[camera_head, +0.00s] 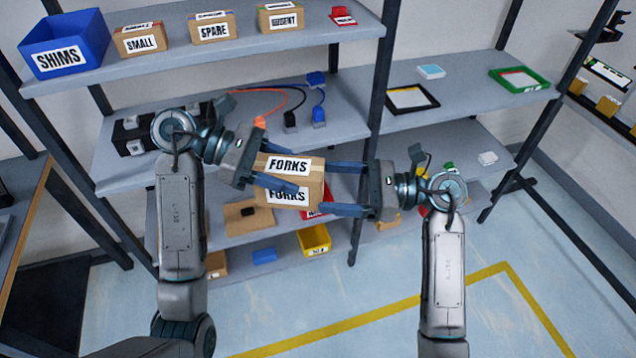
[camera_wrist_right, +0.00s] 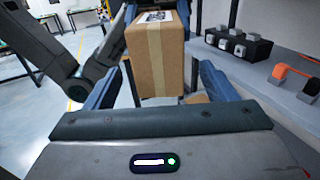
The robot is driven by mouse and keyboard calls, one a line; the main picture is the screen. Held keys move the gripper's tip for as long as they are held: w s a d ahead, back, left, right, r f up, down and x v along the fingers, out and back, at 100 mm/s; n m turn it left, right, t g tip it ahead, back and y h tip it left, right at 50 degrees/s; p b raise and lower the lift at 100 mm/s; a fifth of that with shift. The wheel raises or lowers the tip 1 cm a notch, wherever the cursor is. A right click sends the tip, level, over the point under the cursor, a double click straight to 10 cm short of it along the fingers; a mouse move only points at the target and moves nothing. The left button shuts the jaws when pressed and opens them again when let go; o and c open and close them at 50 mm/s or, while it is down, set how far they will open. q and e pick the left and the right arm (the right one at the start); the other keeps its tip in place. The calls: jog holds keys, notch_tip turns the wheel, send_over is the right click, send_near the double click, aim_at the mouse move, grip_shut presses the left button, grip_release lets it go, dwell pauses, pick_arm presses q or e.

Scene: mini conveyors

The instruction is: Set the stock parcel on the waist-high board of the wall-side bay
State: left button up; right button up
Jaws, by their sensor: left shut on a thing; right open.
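The stock parcel, a brown carton (camera_head: 289,166) with FORKS labels, is held in the air in front of the shelving. My left gripper (camera_head: 292,178) is shut on it from the left. My right gripper (camera_head: 328,188) is open to the right of the parcel, its fingers pointing at it. The right wrist view shows the parcel (camera_wrist_right: 158,62) upright ahead, between and beyond the open fingers. The right bay's middle board (camera_head: 455,98) holds a black-framed tray, a blue-and-white item and a green tray. The left bay's middle board (camera_head: 345,118) lies behind my grippers.
A black block (camera_head: 132,140) and coloured cables (camera_head: 285,100) lie on the left bay's middle board. The top board carries a blue SHIMS bin (camera_head: 64,45) and several cartons. A dark post (camera_head: 382,70) divides the bays. The right bay's middle board has bare room between its trays.

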aim_at(317, 185)
jog(key=shift+w+a, duration=0.15)
jog(key=shift+a, duration=1.65)
jog(key=c, duration=1)
pick_arm(q)
jog(key=o, duration=1.2)
pick_arm(e)
jog(key=shift+c, duration=1.1)
